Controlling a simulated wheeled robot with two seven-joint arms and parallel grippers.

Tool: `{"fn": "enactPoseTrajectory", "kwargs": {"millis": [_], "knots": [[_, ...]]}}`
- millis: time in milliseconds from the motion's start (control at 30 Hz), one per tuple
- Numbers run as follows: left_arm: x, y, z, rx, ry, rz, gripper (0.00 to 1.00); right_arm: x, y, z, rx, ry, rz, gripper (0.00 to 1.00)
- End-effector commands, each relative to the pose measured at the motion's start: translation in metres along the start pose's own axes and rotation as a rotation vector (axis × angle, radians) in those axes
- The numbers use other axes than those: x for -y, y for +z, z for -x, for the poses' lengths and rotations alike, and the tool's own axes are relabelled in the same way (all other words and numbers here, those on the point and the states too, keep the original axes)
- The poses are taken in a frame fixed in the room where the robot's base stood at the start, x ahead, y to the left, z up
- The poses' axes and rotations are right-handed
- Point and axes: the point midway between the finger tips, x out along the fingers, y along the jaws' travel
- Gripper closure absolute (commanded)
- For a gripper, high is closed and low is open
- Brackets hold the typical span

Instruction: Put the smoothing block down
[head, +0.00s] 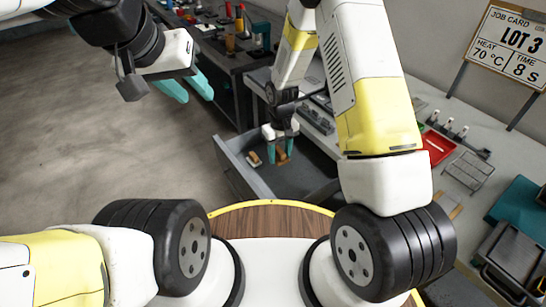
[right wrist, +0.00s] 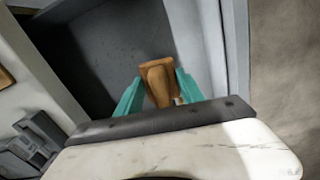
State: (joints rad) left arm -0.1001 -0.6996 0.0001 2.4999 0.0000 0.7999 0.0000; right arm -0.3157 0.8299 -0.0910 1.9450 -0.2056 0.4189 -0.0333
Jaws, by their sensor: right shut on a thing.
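The smoothing block, a brown wooden piece, shows in the right wrist view (right wrist: 158,78) between the two teal fingers of my right gripper (right wrist: 153,92). In the head view my right gripper (head: 281,156) reaches down into an open grey drawer (head: 236,165), with the block (head: 283,158) at its fingertips. My right gripper is shut on the block. Whether the block touches the drawer floor I cannot tell. My left gripper (head: 198,98) is at the upper left, its teal fingers apart and empty, away from the drawer.
A small brown thing (head: 254,158) lies in the drawer just left of my right gripper. The drawer floor to the right looks bare. The bench at right holds a red tray (head: 437,147), a wire rack (head: 468,170) and a teal machine (head: 518,212). A job card (head: 511,43) stands behind.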

Motion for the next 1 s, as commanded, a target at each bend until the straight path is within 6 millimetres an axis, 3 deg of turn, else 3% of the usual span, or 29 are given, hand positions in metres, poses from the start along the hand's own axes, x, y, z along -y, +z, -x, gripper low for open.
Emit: {"fn": "enactPoseTrajectory", "kwargs": {"millis": [133,400,667,867,1000], "knots": [[0.000,0.000,0.000,0.000,0.000,0.000,0.64,0.023,-0.009,-0.025,0.002,0.004,0.098,0.93],[0.000,0.000,0.000,0.000,0.000,0.000,0.64,0.026,-0.010,-0.075,0.003,0.005,0.115,0.93],[0.000,0.000,0.000,0.000,0.000,0.000,0.64,0.026,-0.011,-0.097,0.000,0.005,0.113,0.93],[0.000,0.000,0.000,0.000,0.000,0.000,0.64,0.025,-0.011,-0.124,0.000,0.005,0.113,0.93],[0.000,0.000,0.000,0.000,0.000,0.000,0.64,0.025,-0.011,-0.126,-0.002,0.005,0.113,0.93]]}}
